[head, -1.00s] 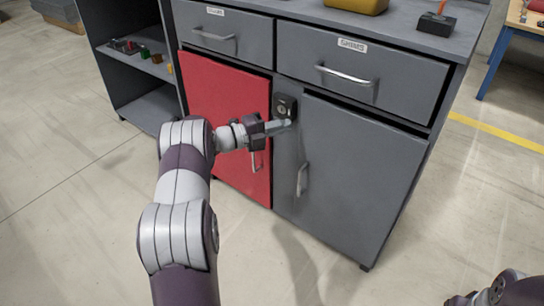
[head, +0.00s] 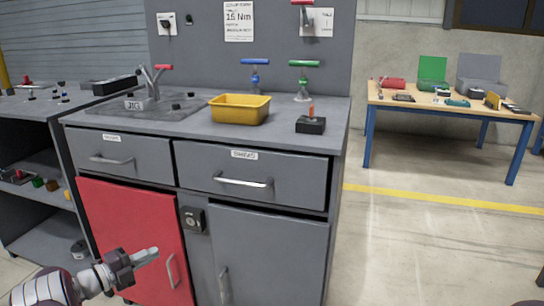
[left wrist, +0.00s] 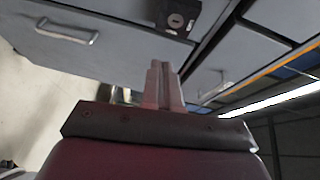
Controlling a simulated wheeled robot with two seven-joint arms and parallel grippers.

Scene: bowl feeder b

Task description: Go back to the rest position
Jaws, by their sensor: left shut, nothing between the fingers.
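My left gripper (head: 146,257) is shut and empty in the head view, at the lower left. It is held in front of the red door (head: 133,235) of the grey cabinet, below and left of the black lock (head: 193,220). The left wrist view shows its fingers (left wrist: 161,70) together, with nothing between them. The lock (left wrist: 178,17) shows at the top of that view, apart from the fingers. My right gripper is not clearly in view; only a dark piece shows at the bottom right edge of the head view.
A yellow bin (head: 240,109), a jig (head: 149,100) and a black block with an orange peg (head: 311,122) stand on the cabinet top. An open shelf (head: 45,240) is at the left. A blue-legged table (head: 450,107) stands at the back right. The floor right of the cabinet is clear.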

